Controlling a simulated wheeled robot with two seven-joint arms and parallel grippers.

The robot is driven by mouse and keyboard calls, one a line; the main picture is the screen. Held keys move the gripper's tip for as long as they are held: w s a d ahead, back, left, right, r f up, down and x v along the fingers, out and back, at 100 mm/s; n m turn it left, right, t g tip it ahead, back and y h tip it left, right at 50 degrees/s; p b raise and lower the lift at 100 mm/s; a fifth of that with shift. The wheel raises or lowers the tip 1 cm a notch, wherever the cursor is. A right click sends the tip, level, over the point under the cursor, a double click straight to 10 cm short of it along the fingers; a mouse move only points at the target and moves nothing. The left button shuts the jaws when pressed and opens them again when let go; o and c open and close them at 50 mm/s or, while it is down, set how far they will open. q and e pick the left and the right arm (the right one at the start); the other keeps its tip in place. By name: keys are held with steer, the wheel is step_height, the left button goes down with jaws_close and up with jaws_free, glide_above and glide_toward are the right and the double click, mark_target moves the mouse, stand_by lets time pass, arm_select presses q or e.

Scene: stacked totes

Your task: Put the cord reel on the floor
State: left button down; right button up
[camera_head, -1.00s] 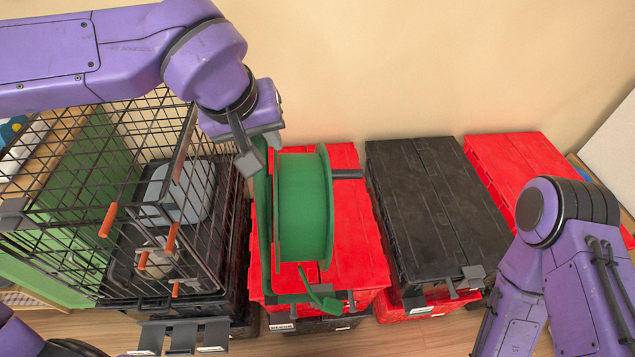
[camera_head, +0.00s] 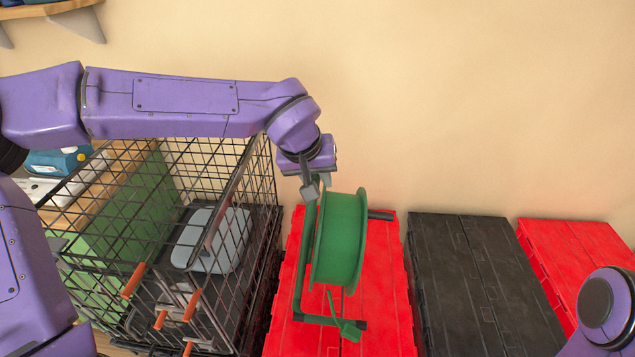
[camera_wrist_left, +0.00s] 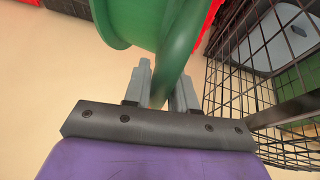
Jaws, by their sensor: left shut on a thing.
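The green cord reel (camera_head: 341,240) is in the middle of the head view, at the red tote stack with its top frame bar up. My left gripper (camera_head: 311,188) is shut on the reel's green tube frame. In the left wrist view the tube (camera_wrist_left: 177,50) passes between the two grey fingers (camera_wrist_left: 163,92). The reel overlaps the red tote lid (camera_head: 385,290); I cannot tell whether it touches it. Only a purple part of my right arm shows at the lower right, and its gripper is out of view. The floor is almost wholly hidden in the head view.
A black wire crate (camera_head: 262,215) with orange-tipped latches stands left of the reel, with a grey-blue case (camera_head: 212,238) inside. A black tote (camera_head: 480,275) and another red tote (camera_head: 580,262) stand to the right. A beige wall (camera_head: 450,110) closes off the back.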

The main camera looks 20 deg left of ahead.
arm_select(q)
steer(key=w+f, duration=0.2)
steer(key=w+a+f, duration=0.1)
steer(key=f, duration=0.1)
steer(key=shift+w+a+f, duration=0.15)
steer(key=shift+w+f, duration=0.05)
steer(key=shift+w, duration=0.15)
step_height(320, 180, down, 4)
steer(key=shift+a+r, duration=0.15)
steer(key=shift+r, duration=0.05)
steer(key=shift+s+f, duration=0.2)
steer(key=shift+f, duration=0.1)
steer(key=c, duration=1)
jaws_free()
steer(key=shift+f, duration=0.2)
steer(key=shift+o, duration=0.4)
steer(key=shift+w, duration=0.3)
steer(key=shift+r, duration=0.2)
steer(key=shift+r, duration=0.1)
